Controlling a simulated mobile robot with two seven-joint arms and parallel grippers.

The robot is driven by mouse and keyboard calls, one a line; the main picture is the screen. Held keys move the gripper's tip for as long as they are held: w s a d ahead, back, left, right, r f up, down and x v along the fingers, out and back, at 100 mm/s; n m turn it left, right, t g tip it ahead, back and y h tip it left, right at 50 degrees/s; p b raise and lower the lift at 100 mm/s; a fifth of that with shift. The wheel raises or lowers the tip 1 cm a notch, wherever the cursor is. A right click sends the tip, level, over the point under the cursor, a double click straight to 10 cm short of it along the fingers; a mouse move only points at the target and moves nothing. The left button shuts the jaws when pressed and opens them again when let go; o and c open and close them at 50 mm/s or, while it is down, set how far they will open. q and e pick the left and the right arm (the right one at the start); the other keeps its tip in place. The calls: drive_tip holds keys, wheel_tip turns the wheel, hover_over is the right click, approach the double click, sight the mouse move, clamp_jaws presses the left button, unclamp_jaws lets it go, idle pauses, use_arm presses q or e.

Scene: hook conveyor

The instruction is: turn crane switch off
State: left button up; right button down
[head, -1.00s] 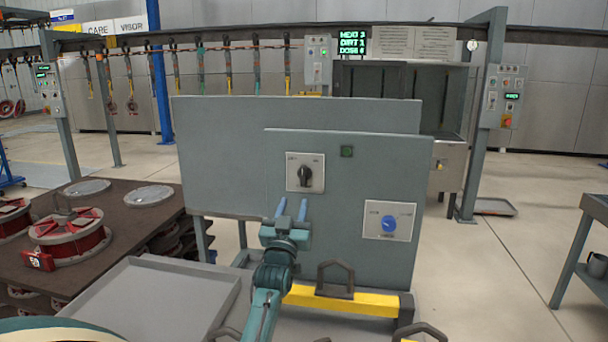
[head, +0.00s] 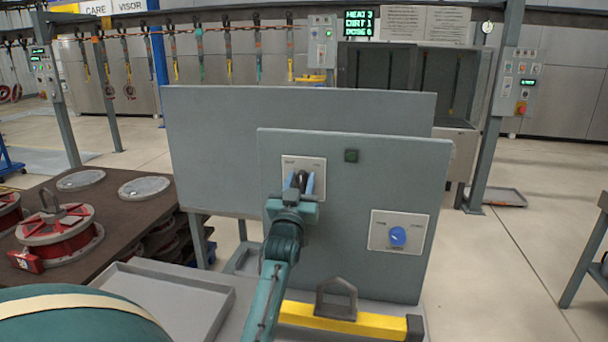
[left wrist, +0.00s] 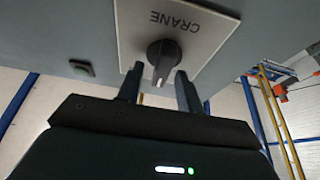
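The crane switch is a black rotary knob (left wrist: 162,60) on a pale plate (head: 316,164) marked CRANE, upside down in the left wrist view. The plate is on a grey upright panel (head: 385,175). My left gripper (head: 301,182) is at the switch, with its blue fingers on either side of the knob. In the left wrist view the open fingers (left wrist: 159,90) straddle the knob's near end, with gaps visible on both sides. The fingers partly hide the knob in the head view. My right gripper is not in view.
A blue knob (head: 397,236) on another plate is lower right on the panel. A small dark green indicator (head: 351,156) is above. A grey tray (head: 180,292) and a yellow bar with a handle (head: 340,318) lie below. Red reels (head: 58,235) stand on the left.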

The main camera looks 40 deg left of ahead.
use_arm(q)
drive_tip(key=shift+w+r, duration=0.1)
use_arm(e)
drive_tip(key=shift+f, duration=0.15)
use_arm(q)
drive_tip(key=shift+c, duration=0.3)
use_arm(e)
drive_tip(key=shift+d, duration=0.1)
use_arm(q)
drive_tip(key=shift+c, duration=0.7)
clamp_jaws()
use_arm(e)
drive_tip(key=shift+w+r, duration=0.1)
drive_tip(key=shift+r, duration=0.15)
